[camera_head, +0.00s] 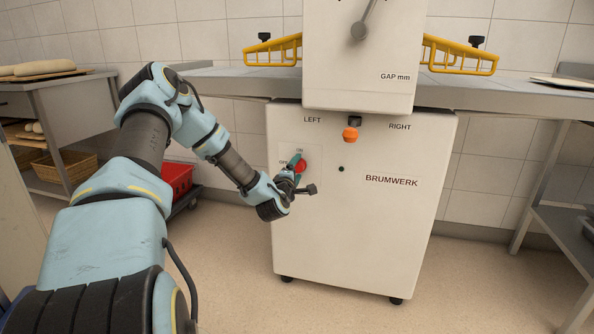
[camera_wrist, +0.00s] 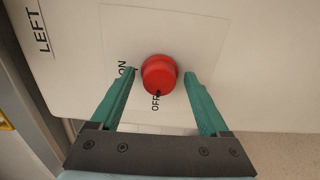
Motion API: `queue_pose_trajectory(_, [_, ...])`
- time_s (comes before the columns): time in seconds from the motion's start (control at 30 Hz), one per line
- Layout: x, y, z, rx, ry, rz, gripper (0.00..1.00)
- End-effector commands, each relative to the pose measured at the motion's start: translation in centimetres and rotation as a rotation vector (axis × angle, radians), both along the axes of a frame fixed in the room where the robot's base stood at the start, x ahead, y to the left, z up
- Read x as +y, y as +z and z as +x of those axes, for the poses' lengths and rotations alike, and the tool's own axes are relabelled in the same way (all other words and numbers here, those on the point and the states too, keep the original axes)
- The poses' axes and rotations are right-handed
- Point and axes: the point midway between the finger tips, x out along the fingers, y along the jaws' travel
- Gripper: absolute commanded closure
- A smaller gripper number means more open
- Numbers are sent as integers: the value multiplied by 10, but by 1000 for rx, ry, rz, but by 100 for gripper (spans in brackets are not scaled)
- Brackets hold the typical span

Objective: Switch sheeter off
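The sheeter (camera_head: 360,230) is a white cabinet marked BRUMWERK, with a gap unit on top. Its red round switch knob (camera_head: 300,167) sits on the left of the front panel, partly hidden by my gripper. In the wrist view the red knob (camera_wrist: 158,75) has ON and OFF lettering beside it, and a small dark mark on its rim lies near OFF. My gripper (camera_wrist: 158,76) is open, its two teal fingers on either side of the knob with gaps to it. In the head view my gripper (camera_head: 297,161) is at the panel. I cannot tell if the fingers touch the panel.
An orange knob (camera_head: 350,134) sits between LEFT and RIGHT labels, above a small black button (camera_head: 341,169). Yellow guards (camera_head: 460,55) flank the gap unit. A red crate (camera_head: 176,180) stands left on a dolly. A bread table (camera_head: 60,85) is at far left. The floor in front is clear.

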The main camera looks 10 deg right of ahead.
Motion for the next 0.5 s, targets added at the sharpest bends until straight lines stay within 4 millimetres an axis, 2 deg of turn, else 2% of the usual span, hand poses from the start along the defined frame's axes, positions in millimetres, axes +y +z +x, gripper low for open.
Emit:
queue_pose_trajectory(0.3, [1,0,-3,0,-1,1,18])
queue_pose_trajectory(0.5, [14,1,-27,2,-2,1,18])
